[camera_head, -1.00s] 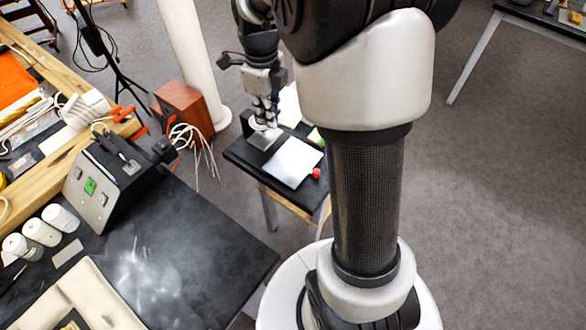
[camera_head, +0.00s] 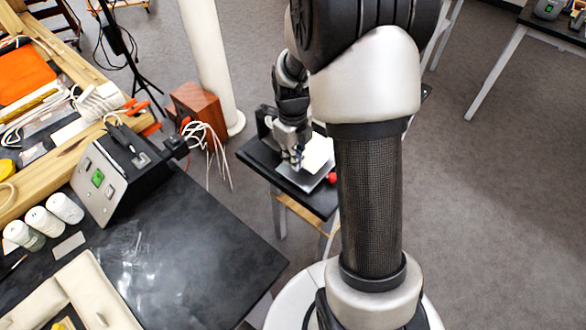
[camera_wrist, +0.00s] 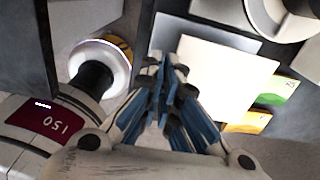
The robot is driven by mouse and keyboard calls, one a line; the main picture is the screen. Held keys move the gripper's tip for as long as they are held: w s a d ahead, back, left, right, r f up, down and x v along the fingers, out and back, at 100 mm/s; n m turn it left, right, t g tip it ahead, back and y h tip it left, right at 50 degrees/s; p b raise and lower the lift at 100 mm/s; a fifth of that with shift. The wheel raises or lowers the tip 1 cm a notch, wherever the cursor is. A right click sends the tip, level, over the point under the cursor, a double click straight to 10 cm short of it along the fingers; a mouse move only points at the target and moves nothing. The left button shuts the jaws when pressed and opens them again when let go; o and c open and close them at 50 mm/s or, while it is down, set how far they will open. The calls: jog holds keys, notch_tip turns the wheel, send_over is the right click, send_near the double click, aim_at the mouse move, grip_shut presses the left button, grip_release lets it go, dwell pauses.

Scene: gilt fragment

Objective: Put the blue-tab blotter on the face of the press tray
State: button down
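My gripper (camera_head: 293,163) is low over the small dark table, and its blue-padded fingers (camera_wrist: 166,72) are nearly together in the wrist view. A pale sheet, apparently the blotter (camera_wrist: 215,85), begins at the fingertips and extends to the right. It shows in the head view as a white patch (camera_head: 318,152) beside the gripper. Its blue tab cannot be told from the blue finger pads. A grey flat plate, apparently the press tray (camera_head: 303,180), lies below and in front. In the wrist view the tray (camera_wrist: 225,36) shows past the sheet's upper and left edges; whether they touch is unclear.
Green (camera_wrist: 280,86) and yellow (camera_wrist: 250,122) tabs show right of the sheet. A red ball (camera_head: 332,178) is at the small table's right side. A wooden box (camera_head: 196,104) and a white column (camera_head: 208,60) stand behind left. A black bench (camera_head: 205,235) fills the lower left.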

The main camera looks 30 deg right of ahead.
jog(key=shift+f+b, duration=0.65)
jog(key=shift+f, duration=1.4)
jog(key=shift+f, duration=0.2)
jog(key=c, duration=1.8)
grip_release()
jog(key=shift+r, duration=0.1)
